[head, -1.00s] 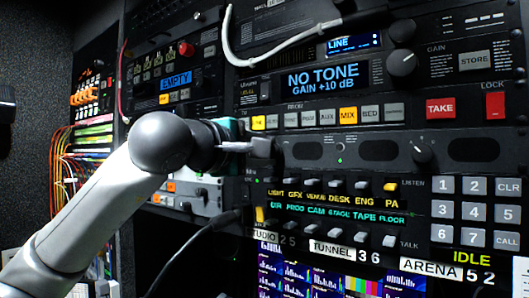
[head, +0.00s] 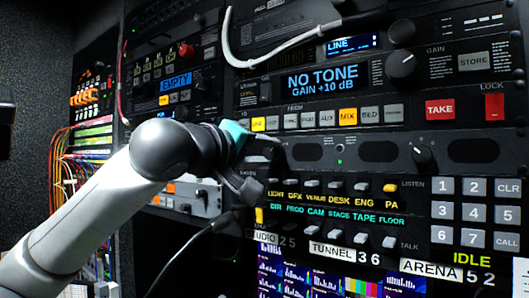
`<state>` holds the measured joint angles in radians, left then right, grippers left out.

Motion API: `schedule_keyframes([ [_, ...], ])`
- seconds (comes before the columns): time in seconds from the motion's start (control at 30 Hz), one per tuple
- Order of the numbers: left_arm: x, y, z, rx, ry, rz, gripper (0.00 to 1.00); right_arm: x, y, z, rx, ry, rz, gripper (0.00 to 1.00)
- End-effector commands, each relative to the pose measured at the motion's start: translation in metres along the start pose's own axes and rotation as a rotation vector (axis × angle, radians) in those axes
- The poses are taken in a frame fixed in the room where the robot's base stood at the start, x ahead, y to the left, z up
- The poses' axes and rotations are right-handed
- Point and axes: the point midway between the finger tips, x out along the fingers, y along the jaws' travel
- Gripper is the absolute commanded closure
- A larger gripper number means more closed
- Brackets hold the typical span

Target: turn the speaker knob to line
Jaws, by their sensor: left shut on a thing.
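My left gripper (head: 260,162) is at the left end of the speaker strip (head: 375,150), over the spot between its left edge and the first dark oval grille. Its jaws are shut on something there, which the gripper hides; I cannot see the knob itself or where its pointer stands. Small lettering beside the fingers is partly covered and not readable. The wrist is tilted, with one grey finger high and the other low. Another black knob (head: 421,155) with a white mark sits free on the strip's right. My right gripper is not in view.
Above is a unit with a "NO TONE" display (head: 322,80), a small "LINE" display (head: 353,43), lit buttons and a large gain knob (head: 401,63). Below are switch rows and a keypad (head: 474,212).

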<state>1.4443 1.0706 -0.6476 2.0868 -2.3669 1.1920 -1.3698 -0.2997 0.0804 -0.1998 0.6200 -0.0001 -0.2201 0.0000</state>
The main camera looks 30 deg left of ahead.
Motion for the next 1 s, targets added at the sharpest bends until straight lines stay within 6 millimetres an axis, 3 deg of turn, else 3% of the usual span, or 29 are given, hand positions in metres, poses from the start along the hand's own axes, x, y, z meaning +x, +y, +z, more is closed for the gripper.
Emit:
schedule_keyframes([
  [0.43, 0.0001, -0.0004, 0.0009, 0.012, -0.002, -0.001, 1.0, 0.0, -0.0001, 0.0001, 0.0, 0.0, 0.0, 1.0],
  [0.47, 0.0001, -0.0004, 0.0008, 0.011, -0.002, -0.001, 0.63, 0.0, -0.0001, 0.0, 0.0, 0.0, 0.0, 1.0],
  [0.5, 0.0001, -0.0004, 0.0009, 0.011, -0.002, -0.001, 0.59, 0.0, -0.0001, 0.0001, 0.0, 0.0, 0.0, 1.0],
  [0.73, 0.0001, -0.0003, 0.0006, 0.011, -0.001, -0.001, 0.34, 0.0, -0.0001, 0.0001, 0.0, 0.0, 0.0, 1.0],
  [1.0, -0.0016, -0.0003, 0.0003, 0.01, 0.0, 0.0, 0.34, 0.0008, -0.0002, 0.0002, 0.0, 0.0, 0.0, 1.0],
])
